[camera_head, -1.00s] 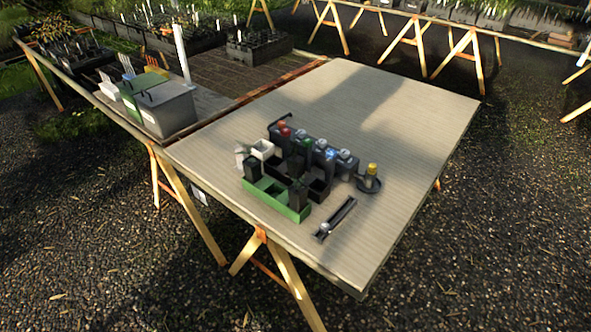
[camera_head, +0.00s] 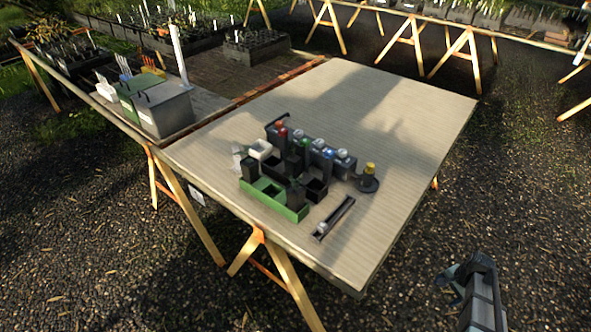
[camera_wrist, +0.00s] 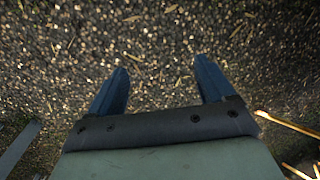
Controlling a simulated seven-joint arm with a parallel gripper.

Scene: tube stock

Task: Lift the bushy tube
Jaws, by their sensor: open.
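Several dark square tubes stand in and around a green tray (camera_head: 290,213) near the front of the table. One dark tube (camera_head: 250,170) rises from the tray's left part and another (camera_head: 295,195) from its right part. A little green shows near the middle of the group, but I cannot tell which tube is bushy. My gripper (camera_head: 458,283) is at the lower right in the head view, off the table's edge and far from the tubes. In the wrist view its two blue-grey fingers (camera_wrist: 163,72) are apart, with only gravel beyond them.
Behind the tray is a row of dark containers (camera_head: 320,150) with coloured tops. The rest of the wooden table (camera_head: 390,110) is clear.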

